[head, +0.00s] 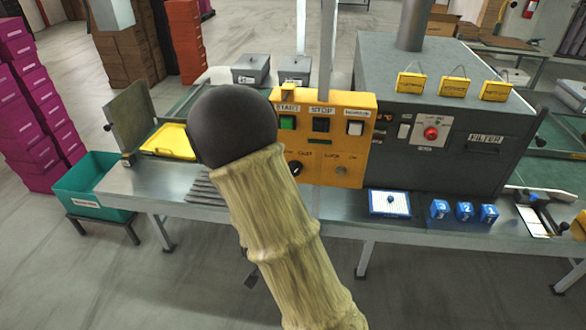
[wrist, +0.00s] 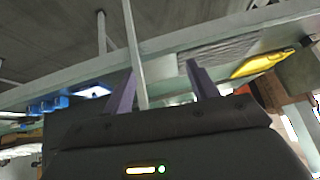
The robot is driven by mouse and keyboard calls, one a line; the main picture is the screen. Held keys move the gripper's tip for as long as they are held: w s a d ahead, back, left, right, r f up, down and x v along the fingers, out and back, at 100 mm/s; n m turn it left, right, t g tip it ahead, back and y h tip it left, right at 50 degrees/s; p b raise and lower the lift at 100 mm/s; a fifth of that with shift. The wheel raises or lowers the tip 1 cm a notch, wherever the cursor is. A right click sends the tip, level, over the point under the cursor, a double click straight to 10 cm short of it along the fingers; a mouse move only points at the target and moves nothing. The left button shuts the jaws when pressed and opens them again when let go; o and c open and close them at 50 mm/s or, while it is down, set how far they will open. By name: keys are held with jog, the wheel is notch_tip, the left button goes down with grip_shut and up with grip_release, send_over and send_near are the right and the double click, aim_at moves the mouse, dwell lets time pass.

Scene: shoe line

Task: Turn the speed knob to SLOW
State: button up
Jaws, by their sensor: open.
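The yellow control panel (head: 352,150) stands on the bench, with buttons marked START, STOP and a third one along its top. A black knob (head: 296,168) with a light mark shows on its lower left, right at the edge of my arm; its lettering is too small to read. I cannot tell from lettering which is the speed knob. My gripper (wrist: 160,77) is open and empty in the wrist view, its two purple fingers apart. My sleeved arm hides the panel's lower left in the head view.
The bench (head: 285,213) has a yellow tray (head: 168,142) at left, and a white board (head: 389,203) and blue numbered blocks (head: 464,211) at right. A grey machine (head: 450,80) with a red knob (head: 431,133) stands beside the panel. A teal bin (head: 92,200) is at the left.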

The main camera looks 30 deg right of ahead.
jog(key=w+d+r+t+h+p, duration=0.2)
jog(key=d+r+t+h+p, duration=0.1)
jog(key=d+r+t+h, duration=0.2)
jog(key=r+t+h, duration=0.1)
jog(key=t+h, duration=0.1)
jog(key=t, duration=0.1)
jog(key=shift+w+d+r+t+p, duration=0.2)
jog(key=shift+w+d+t+p, duration=0.1)
jog(key=shift+t+p, duration=0.1)
jog(key=b+x, duration=0.6)
jog(key=x, duration=1.1)
jog(key=shift+w+d, duration=0.15)
